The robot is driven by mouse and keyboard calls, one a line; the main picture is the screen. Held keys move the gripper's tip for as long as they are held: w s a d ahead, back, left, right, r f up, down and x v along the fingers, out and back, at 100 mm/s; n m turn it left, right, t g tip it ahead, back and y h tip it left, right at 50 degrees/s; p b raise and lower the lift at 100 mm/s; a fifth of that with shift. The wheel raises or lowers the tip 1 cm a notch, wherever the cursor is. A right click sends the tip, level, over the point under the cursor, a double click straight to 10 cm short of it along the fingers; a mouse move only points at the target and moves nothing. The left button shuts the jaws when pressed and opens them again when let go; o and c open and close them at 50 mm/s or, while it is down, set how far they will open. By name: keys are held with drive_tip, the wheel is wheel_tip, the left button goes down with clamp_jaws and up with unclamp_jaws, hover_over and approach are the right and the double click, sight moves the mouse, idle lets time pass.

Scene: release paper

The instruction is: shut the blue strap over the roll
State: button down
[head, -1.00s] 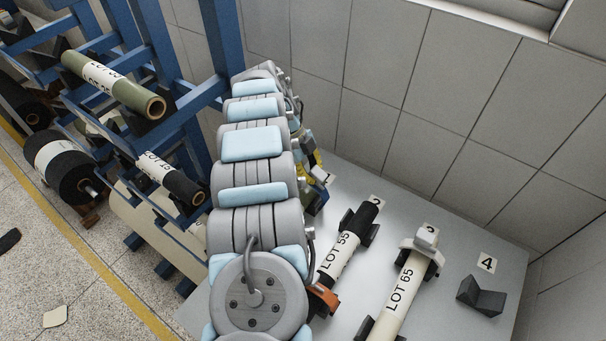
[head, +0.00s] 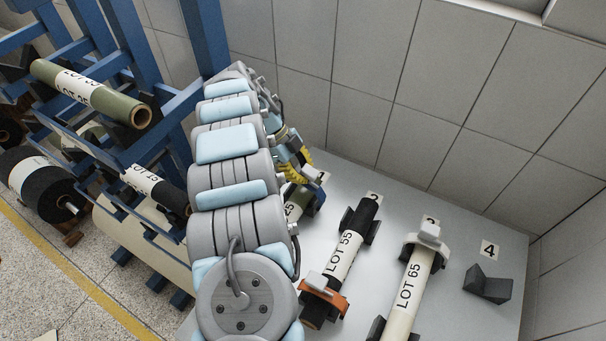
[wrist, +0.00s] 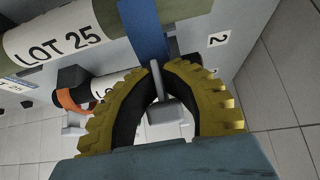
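The roll marked LOT 25 (wrist: 55,45) lies across the upper left of the wrist view, olive at its end. In the head view, a roll with an olive end (head: 298,203) lies at place 1, mostly hidden behind my arm. The blue strap (wrist: 150,28) runs down from the top of the wrist view beside the roll's end. My gripper (wrist: 165,68) has yellow fingers curved together around the strap's grey end piece (wrist: 165,110), its thin bar between the fingertips. In the head view, my gripper (head: 295,165) is partly hidden at the table's back left.
On the grey table (head: 455,320), the LOT 55 roll (head: 343,255) has an orange strap (head: 325,298), and the LOT 65 roll (head: 410,285) has a white strap. An empty dark cradle (head: 487,284) stands at place 4. A blue rack (head: 150,75) is left, tiled wall behind.

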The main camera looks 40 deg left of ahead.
idle(0.4)
drive_tip(key=c, duration=0.8)
unclamp_jaws()
drive_tip(key=shift+o, duration=0.2)
drive_tip(key=shift+a, duration=0.1)
drive_tip(key=shift+v, duration=3.15)
drive_tip(key=shift+s+a+r, duration=0.15)
drive_tip(key=shift+a+r, duration=0.1)
drive_tip(key=shift+r, duration=0.1)
drive_tip(key=shift+r, duration=0.1)
